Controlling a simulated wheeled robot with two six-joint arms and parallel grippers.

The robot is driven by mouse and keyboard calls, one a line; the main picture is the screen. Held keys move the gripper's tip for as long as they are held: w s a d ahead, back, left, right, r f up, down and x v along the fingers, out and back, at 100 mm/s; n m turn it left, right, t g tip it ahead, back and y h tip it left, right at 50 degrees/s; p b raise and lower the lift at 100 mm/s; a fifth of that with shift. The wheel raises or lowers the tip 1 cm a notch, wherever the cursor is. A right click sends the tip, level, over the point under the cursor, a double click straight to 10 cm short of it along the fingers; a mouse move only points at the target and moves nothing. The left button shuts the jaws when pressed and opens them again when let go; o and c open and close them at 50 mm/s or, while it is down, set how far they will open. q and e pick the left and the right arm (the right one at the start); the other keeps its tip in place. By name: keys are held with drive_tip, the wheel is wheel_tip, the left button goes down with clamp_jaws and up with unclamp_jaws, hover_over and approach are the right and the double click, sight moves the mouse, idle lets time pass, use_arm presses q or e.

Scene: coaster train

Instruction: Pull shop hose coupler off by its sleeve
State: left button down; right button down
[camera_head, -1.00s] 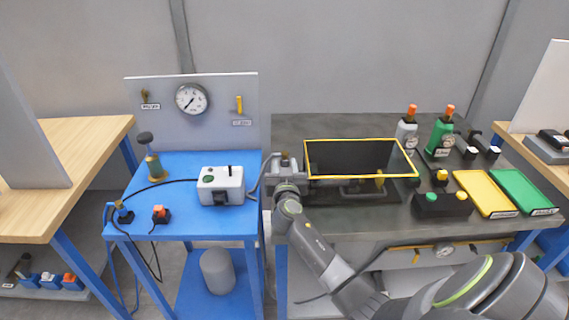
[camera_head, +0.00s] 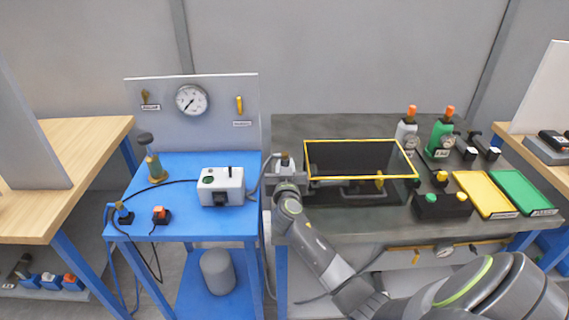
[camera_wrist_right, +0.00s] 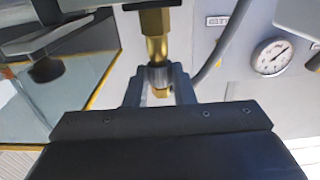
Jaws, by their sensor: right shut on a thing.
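My right gripper (camera_wrist_right: 160,82) is shut on the sleeve, one finger on each side. In the head view my right gripper (camera_head: 286,180) is at the left edge of the dark bench and hides most of the coupler. Whether sleeve and brass fitting are still joined inside is hidden. My left gripper is not in view.
A grey hose (camera_head: 263,170) curves beside my gripper. The yellow-rimmed clear bin (camera_head: 360,177) stands close on the right. A blue table (camera_head: 185,225) with a white box (camera_head: 221,186) is at left. Bottles (camera_head: 441,138) and trays (camera_head: 487,193) are farther right.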

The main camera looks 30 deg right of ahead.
drive_tip(key=shift+r, duration=0.3)
drive_tip(key=shift+r+p, duration=1.95)
drive_tip(key=shift+r, duration=0.65)
